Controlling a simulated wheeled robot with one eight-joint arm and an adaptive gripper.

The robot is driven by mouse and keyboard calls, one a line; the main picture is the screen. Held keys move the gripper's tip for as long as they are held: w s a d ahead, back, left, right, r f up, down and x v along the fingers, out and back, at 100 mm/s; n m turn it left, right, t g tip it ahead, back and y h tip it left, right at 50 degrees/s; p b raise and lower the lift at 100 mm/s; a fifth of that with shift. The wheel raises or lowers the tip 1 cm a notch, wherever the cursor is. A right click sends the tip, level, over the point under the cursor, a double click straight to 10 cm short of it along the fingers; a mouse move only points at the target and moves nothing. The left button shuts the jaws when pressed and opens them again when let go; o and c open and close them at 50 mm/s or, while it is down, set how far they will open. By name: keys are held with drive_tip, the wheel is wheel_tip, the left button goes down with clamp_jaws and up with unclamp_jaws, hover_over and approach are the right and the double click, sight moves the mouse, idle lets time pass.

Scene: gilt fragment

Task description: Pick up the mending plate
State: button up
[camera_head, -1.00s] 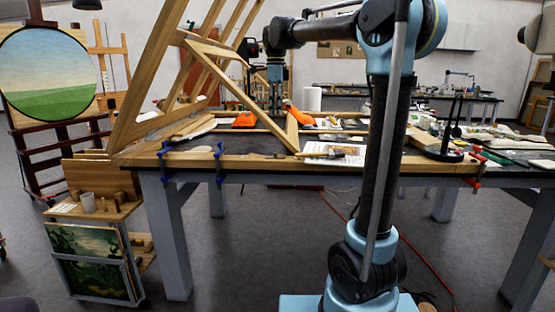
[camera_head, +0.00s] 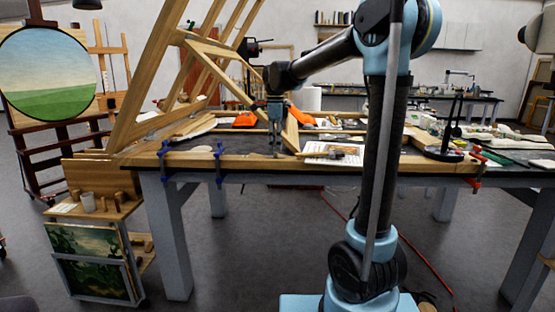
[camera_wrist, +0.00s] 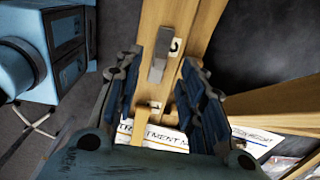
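My gripper (camera_head: 276,148) points down over the front wooden bar of the frame on the table in the head view. In the wrist view my gripper (camera_wrist: 162,64) is open, its two blue-padded fingers apart on either side of the wooden bar. A small flat grey metal piece, which looks like the mending plate (camera_wrist: 158,66), lies on the bar between the fingertips, apart from both fingers as far as I can tell. I cannot make it out in the head view.
A pale tag with a dark hook (camera_wrist: 177,46) sits beside the grey piece. A printed sheet (camera_wrist: 150,138) lies by the bar. Blue clamps (camera_head: 219,165) grip the table edge to the left. A leaning wooden frame (camera_head: 150,100) rises close to the arm. Orange tools (camera_head: 245,119) lie behind.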

sight(275, 155)
drive_tip(key=shift+f, duration=1.65)
clamp_jaws()
